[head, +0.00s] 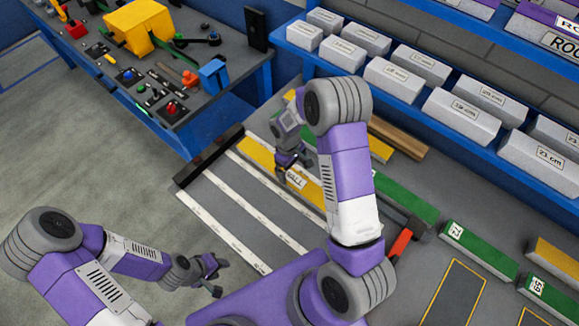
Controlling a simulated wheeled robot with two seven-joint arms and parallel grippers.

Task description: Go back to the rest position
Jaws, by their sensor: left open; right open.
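My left gripper (220,278) is open and empty, low at the bottom left, beside the near edge of the grey panel (240,205) with white strips. The grey floor shows around it. My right gripper (293,171) is open above the panel, over a yellow strip (262,160) with a white label. I see nothing between its fingers, and I cannot tell whether it touches the strip. My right arm hides part of the panel and strip.
A blue workbench (220,110) with a yellow box (138,25) and small tools stands at the upper left. A blue shelf (420,118) with several grey labelled blocks is at the right. Green blocks (478,250) and a red-handled hammer (399,245) lie right of my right arm.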

